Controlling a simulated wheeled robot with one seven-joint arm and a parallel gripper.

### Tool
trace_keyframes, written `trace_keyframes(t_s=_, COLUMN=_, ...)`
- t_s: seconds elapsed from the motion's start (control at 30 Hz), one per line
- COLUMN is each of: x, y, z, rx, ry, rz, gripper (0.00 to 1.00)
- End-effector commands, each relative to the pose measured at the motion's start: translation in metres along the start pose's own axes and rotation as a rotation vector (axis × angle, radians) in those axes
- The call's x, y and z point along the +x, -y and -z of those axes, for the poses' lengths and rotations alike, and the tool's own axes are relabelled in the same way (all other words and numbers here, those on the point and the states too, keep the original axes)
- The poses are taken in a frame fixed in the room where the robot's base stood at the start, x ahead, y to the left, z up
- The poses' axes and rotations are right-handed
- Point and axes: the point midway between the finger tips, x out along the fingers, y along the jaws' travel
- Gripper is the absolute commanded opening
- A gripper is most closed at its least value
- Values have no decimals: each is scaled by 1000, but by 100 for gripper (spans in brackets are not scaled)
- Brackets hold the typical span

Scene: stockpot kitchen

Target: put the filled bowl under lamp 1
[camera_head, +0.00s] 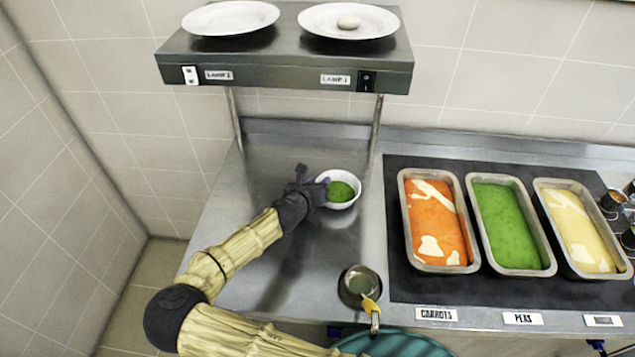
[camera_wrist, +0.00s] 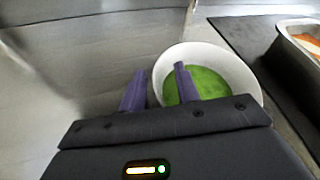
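The white bowl (camera_head: 354,204) holds green food, which looks like the peas purée. It stands upright on the steel counter below the right part of the lamp shelf (camera_head: 285,62). The shelf's right label (camera_head: 335,79) appears to read lamp 1; the left label (camera_head: 219,75) appears to read lamp 2. My gripper (camera_head: 322,188) is at the bowl's left side. In the wrist view its purple fingers (camera_wrist: 160,88) are apart, one outside the bowl (camera_wrist: 232,66) and one over the green food, with the rim between them. I see a gap between the outer finger and the bowl wall.
Pans of carrots (camera_head: 459,257), peas (camera_head: 511,235) and a pale yellow food (camera_head: 578,228) sit on a dark mat at right. A ladle (camera_head: 370,306) rests near the front edge. Two plates (camera_head: 231,18) (camera_head: 318,22) lie on the shelf. Shelf posts (camera_head: 375,125) stand behind the bowl. The left counter is clear.

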Motion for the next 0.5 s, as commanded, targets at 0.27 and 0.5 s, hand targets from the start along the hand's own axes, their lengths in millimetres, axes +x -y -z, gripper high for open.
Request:
trace_keyframes(t_s=0.27, x=-1, y=0, z=-1, rx=1, ry=0, rz=0, gripper=32)
trace_keyframes(t_s=0.5, x=-22, y=-1, z=-1, rx=1, ry=1, rz=-2, gripper=32)
